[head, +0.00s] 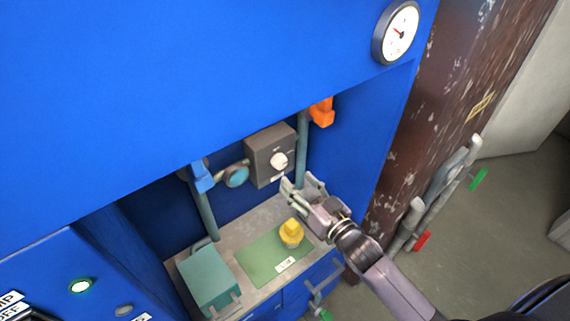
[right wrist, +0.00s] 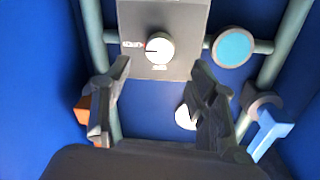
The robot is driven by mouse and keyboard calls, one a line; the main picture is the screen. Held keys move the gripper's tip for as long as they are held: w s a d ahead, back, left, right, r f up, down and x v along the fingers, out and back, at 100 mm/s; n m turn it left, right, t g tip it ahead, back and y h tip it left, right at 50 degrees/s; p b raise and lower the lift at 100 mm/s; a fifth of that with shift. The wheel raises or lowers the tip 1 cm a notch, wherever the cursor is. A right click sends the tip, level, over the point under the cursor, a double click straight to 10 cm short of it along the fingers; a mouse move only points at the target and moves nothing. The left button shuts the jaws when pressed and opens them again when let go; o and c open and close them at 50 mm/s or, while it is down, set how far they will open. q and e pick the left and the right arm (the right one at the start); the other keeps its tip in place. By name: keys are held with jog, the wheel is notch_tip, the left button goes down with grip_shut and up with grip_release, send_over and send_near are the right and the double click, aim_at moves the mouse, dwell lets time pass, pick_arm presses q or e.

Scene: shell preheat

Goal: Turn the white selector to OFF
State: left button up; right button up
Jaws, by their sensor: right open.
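The white selector (head: 279,160) is a round knob on the front of a grey box (head: 262,148) inside the blue recess. In the right wrist view the selector (right wrist: 160,48) has a red mark pointing left toward a small label; I cannot read the labels surely. My right gripper (head: 302,183) is just below and right of the selector in the head view. In the right wrist view its two fingers (right wrist: 160,70) are spread, with the selector ahead between and slightly beyond the tips. The gripper is open, empty and apart from the knob. My left gripper is not in view.
Pipes flank the box, with an orange handle (head: 322,112) and a blue handle (head: 203,178). A teal disc (head: 236,176) sits left of it. Below, a yellow piece (head: 291,233) stands on a green mat (head: 250,262), beside a green box (head: 208,278). The recess walls are close.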

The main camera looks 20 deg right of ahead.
aim_at(282, 164)
jog(key=p+x, duration=0.1)
jog(key=x, duration=0.6)
jog(key=shift+c, duration=0.3)
jog(key=c, duration=1.1)
